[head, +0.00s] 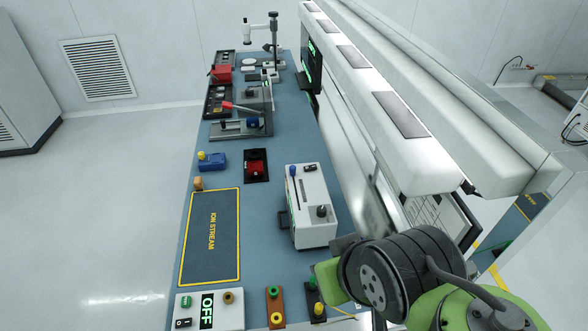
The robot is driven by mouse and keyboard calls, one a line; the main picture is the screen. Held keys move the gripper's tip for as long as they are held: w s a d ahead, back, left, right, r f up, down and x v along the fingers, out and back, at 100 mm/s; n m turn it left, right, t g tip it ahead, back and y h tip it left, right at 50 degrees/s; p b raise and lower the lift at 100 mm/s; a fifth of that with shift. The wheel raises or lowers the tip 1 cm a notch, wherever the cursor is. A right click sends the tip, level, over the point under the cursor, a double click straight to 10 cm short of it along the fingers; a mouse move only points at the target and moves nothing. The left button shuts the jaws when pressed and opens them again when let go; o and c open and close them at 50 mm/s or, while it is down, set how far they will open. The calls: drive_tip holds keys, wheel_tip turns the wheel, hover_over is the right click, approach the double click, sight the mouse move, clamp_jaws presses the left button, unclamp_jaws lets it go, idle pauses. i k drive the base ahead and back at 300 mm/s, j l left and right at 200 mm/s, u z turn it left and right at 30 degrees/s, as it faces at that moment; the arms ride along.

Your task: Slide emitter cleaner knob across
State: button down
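A white box-shaped unit (311,212) stands on the blue bench, right of the mat marked ION STREAM (211,236). A blue knob (293,172) sits at the far left end of its top, near a dark slot. Which one is the emitter cleaner knob is not labelled legibly. My dark and green wrist is at the lower right, just nearer than the unit. My gripper's fingers cannot be made out; nothing of mine visibly touches the blue knob.
A panel reading OFF (207,310) and small button boxes (275,306) line the near edge. A blue fixture (212,161) and a red-topped device (256,166) stand farther back. A long white overhead housing (403,125) runs along the right.

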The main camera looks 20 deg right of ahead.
sight(292, 168)
drive_tip(key=j+u, duration=0.75)
